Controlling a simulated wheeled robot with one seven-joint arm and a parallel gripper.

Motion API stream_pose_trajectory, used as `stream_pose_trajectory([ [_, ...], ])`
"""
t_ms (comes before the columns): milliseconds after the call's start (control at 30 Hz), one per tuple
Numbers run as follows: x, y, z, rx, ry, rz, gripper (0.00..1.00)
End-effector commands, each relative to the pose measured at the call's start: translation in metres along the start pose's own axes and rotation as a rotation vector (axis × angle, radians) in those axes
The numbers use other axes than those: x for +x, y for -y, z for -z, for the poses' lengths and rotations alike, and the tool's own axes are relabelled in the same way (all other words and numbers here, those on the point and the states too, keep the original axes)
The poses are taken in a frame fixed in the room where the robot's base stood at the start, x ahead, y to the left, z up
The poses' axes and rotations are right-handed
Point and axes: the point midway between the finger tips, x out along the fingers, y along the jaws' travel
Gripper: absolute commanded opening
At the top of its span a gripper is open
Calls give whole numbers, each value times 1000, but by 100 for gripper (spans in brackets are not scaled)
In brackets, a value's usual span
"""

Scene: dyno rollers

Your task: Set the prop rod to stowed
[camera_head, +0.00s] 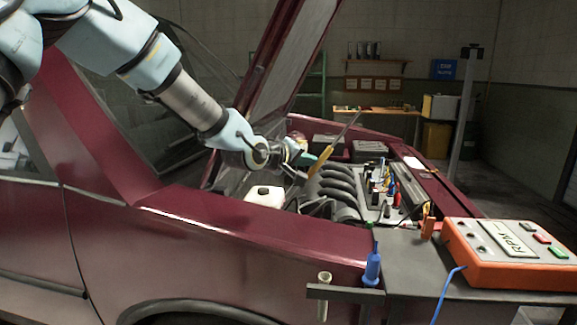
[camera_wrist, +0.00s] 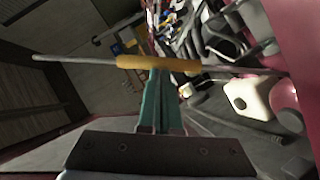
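The prop rod (camera_head: 347,130) is a thin grey rod with a yellow sleeve (camera_head: 320,160). It slants over the engine bay, its upper end standing in the air to the right of the raised hood (camera_head: 285,65), apart from it in the picture. My gripper (camera_head: 306,159) is at the yellow sleeve. In the wrist view the teal fingers of my gripper (camera_wrist: 159,72) meet the yellow sleeve (camera_wrist: 135,62) and look shut on it. The rod (camera_wrist: 80,59) runs across the picture, its left end free. Its lower end is hidden among engine parts.
A white reservoir (camera_head: 264,197) stands beside the dark red fender (camera_head: 250,235). Black intake pipes (camera_head: 337,182) and coloured plugs fill the engine bay. An orange RPM box (camera_head: 508,277) stands on a grey shelf at the right, with a blue tool (camera_head: 372,268) in its holder.

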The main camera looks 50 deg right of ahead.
Motion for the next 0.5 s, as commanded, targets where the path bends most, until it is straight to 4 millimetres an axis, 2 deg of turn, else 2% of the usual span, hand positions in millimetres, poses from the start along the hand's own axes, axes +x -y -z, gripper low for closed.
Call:
stream_pose_trajectory([
  [33,7,2,-11,32,1,16,0],
  [500,39,4,-60,286,3,187,0],
])
